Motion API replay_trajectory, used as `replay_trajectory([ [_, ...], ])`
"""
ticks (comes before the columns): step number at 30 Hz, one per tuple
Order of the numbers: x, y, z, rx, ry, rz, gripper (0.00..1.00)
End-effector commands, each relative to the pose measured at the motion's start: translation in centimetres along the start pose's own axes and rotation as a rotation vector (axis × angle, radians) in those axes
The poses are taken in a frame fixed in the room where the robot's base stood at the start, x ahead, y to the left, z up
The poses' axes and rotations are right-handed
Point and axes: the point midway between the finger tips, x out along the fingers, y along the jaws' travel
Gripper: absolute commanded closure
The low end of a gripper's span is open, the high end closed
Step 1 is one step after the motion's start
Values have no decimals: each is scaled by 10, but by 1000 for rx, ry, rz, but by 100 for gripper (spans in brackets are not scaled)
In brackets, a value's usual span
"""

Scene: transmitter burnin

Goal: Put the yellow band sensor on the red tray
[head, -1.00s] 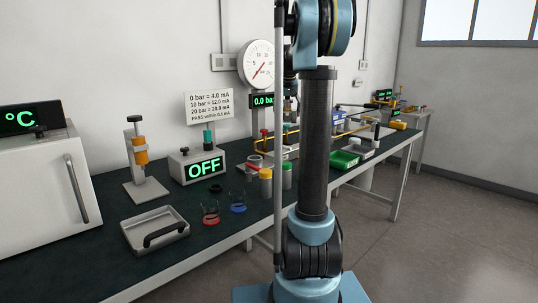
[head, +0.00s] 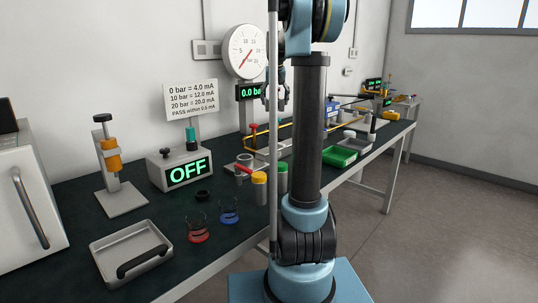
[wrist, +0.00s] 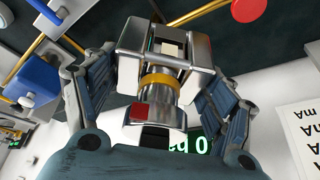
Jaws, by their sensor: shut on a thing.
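The yellow band sensor (wrist: 158,84) is a metal cylinder with a yellow ring and a red patch near its lower end in the wrist view. My gripper (wrist: 165,48) is shut on it, with the metal finger pads on both sides. In the head view my gripper (head: 276,97) is above the bench, partly behind my arm, near the dial gauge; the sensor cannot be made out there. I cannot make out a red tray in either view. A green tray (head: 338,158) is on the bench to the right of my arm.
The dark bench (head: 75,213) holds a grey tray with a black handle (head: 97,249), red (head: 198,238) and blue (head: 229,217) ring items, and yellow-lidded (head: 259,190) and green-lidded jars. A dial gauge (head: 243,51) stands behind. Yellow pipes run along the back.

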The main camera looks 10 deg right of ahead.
Motion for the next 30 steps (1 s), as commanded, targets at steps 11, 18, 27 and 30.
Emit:
replay_trajectory([
  [11,22,-6,9,-6,1,-2,87],
  [18,62,-6,26,-6,1,-2,87],
  [27,110,-5,46,-5,1,-2,87],
  [30,121,-5,50,-5,1,-2,87],
])
